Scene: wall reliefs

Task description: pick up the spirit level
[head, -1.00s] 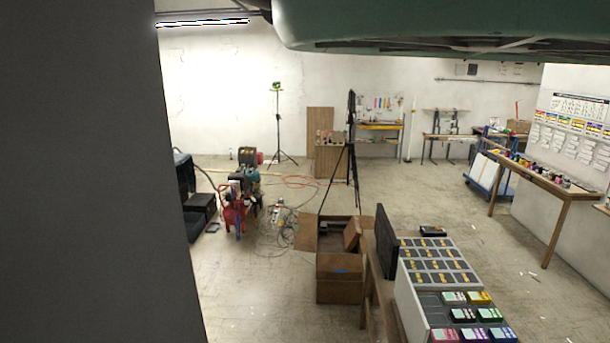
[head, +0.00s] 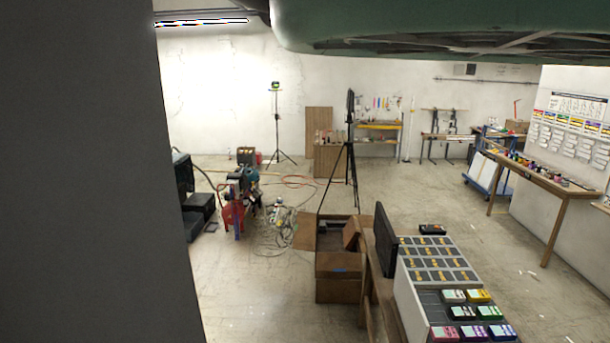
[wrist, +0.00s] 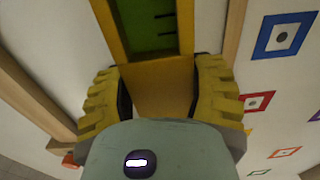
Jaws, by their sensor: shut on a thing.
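The spirit level (wrist: 148,28) shows in the wrist view as a yellow-framed bar with a green vial and dark marks. It runs from the top edge down between the fingers. My gripper (wrist: 158,80) has yellow ribbed fingers on both sides of the level's lower part and is shut on it. The level's upper end is cut off by the frame. Neither the level nor my gripper shows in the head view.
In the wrist view, a pale surface with coloured square targets (wrist: 283,35) and wooden strips (wrist: 30,95) lies behind.

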